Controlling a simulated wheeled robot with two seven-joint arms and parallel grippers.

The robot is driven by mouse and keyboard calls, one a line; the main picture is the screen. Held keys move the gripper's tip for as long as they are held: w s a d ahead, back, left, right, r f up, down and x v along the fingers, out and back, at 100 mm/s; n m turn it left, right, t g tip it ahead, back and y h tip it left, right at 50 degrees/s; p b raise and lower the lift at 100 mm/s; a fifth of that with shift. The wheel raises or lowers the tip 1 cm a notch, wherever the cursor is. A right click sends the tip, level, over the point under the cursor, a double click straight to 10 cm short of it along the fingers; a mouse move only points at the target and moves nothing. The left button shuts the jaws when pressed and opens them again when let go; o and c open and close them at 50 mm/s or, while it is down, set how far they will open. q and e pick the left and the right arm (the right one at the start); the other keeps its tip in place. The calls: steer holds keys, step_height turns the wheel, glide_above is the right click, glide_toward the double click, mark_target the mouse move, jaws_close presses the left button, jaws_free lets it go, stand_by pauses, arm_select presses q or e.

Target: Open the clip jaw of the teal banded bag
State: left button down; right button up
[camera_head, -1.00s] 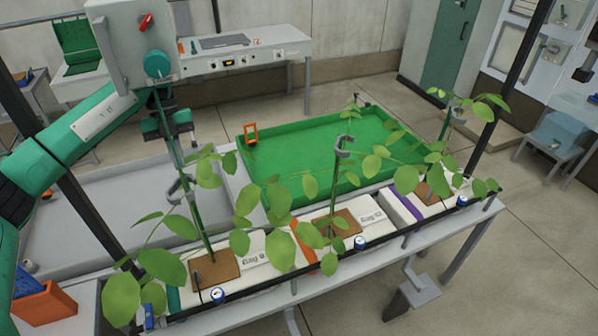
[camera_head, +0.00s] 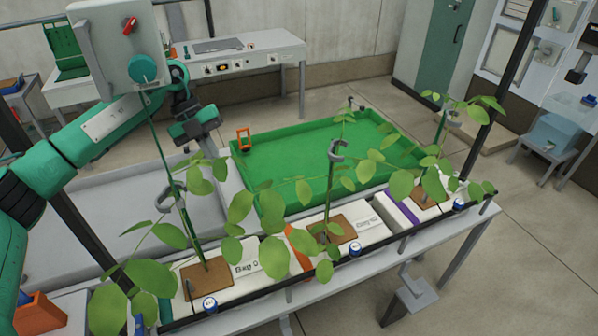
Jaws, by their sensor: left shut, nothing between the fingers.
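Three white bags lie in a row on the bench. My right gripper is out of view.
The middle bag has an orange band (camera_head: 301,240) and the right bag a purple band (camera_head: 403,211). Their plants carry grey clips (camera_head: 337,151) too. A green tray (camera_head: 300,170) lies behind. A thin string runs down near my left arm. Leaves crowd the front.

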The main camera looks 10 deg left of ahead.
arm_select(q)
steer(key=s+d+f+m+t+h, duration=0.1)
steer(key=d+h, duration=0.7)
steer(key=d, duration=1.2)
steer(key=shift+s+f+t+h, duration=0.3)
steer(key=shift+h, duration=0.1)
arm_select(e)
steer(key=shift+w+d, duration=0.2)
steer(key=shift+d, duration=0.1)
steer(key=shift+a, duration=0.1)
